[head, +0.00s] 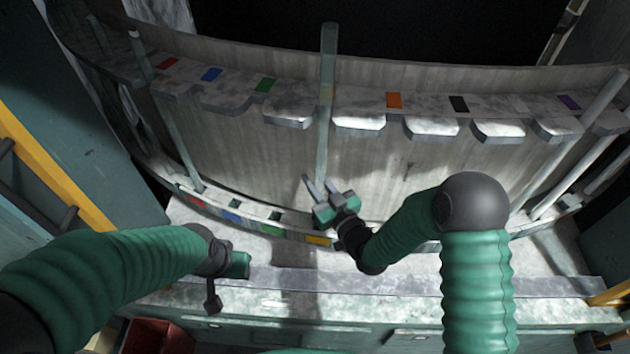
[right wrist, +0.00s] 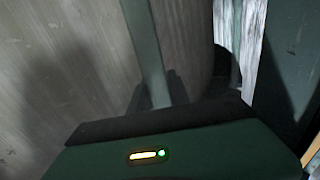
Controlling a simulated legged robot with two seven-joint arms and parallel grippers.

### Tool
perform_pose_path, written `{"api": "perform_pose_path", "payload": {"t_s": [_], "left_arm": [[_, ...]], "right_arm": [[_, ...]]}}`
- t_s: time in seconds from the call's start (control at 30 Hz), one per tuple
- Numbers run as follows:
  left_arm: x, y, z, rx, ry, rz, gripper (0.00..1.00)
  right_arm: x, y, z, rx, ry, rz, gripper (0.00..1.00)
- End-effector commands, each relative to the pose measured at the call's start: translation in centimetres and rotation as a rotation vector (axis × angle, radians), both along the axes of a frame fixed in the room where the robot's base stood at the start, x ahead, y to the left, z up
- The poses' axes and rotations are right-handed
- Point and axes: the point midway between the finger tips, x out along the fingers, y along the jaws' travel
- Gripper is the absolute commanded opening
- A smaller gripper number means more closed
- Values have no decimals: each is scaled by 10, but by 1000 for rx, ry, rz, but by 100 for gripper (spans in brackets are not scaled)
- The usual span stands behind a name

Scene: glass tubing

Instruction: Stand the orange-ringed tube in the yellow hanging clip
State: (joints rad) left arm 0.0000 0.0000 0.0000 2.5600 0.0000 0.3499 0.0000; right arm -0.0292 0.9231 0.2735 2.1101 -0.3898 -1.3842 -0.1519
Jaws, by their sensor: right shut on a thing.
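My right gripper (head: 322,190) is shut on a long grey-green glass tube (head: 327,60), held near its lower part. The tube stands nearly upright before the curved wall, and its top rises above the upper ledge. It also shows in the right wrist view (right wrist: 146,45), rising from the jaws. I cannot make out an orange ring on it. A yellow mark (head: 326,93) on the upper ledge shows behind the tube; the clip there is mostly hidden. A lower yellow mark (head: 318,240) lies below the gripper. My left gripper (head: 213,297) hangs low at left; its jaws are unclear.
The curved upper ledge (head: 290,97) carries several coloured marks, with orange (head: 394,100) just right of the tube. Another tube stands at left (head: 168,125), and pale tubes lean at right (head: 605,97). A red bin (head: 148,335) sits at bottom left.

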Motion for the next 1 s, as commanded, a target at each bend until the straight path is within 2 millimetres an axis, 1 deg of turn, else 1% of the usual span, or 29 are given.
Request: {"api": "perform_pose_path", "payload": {"t_s": [0.03, 0.23, 0.27, 0.43, 0.77, 0.87, 0.97, 1.0], "left_arm": [[0, 0, -1, 0, 0, 0, 36], [0, 0, -1, 0, 0, 0, 36], [0, 0, -1, 0, 0, 0, 36], [0, 0, -1, 0, 0, 0, 36], [0, 0, -1, 0, 0, 0, 36], [0, 0, -3, 0, 0, 0, 36], [0, 0, -6, 0, 0, 0, 36], [0, 0, -8, 0, 0, 0, 36]], "right_arm": [[-2, -2, -8, -9, 18, -1, 0], [-2, -1, -8, -9, 18, -1, 0], [-2, -1, -8, -9, 18, -1, 25], [-1, -1, -6, -7, 12, 0, 47], [-3, -1, -2, -5, 6, 1, 48], [-12, -8, -4, -6, 8, 0, 48], [-30, -20, -5, -6, 8, 0, 48], [-39, -27, -6, -7, 9, -1, 48]]}}
